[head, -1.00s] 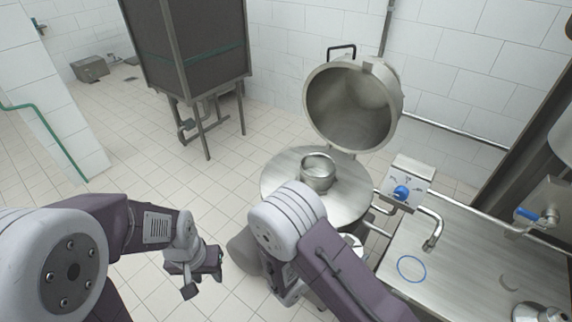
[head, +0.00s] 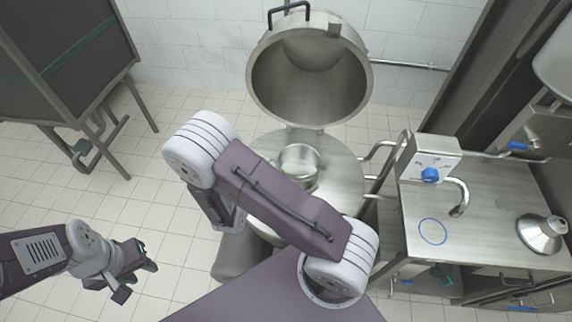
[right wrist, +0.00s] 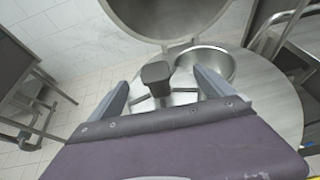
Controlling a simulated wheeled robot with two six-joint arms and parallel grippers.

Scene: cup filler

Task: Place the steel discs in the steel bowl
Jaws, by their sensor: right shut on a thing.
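The steel bowl (head: 300,160) stands on a round steel top (head: 345,183); it also shows in the right wrist view (right wrist: 218,65), beyond the fingers. My right gripper (right wrist: 163,88) is shut on a grey metal piece (right wrist: 180,98), seemingly a steel disc, with a dark block (right wrist: 157,75) standing at it. Its full outline is hidden. The held piece is on the near side of the bowl in the wrist view. In the head view my right arm hides most of this gripper. My left gripper (head: 136,281) is open and empty over the floor. No other disc is distinguishable.
A large open steel lid (head: 311,85) stands behind the bowl. A steel counter at right carries a tap (head: 459,197), a control box (head: 431,160), a blue ring (head: 432,232) and a metal cone (head: 541,235). A dark cabinet (head: 60,50) stands at left. Tiled floor is free between.

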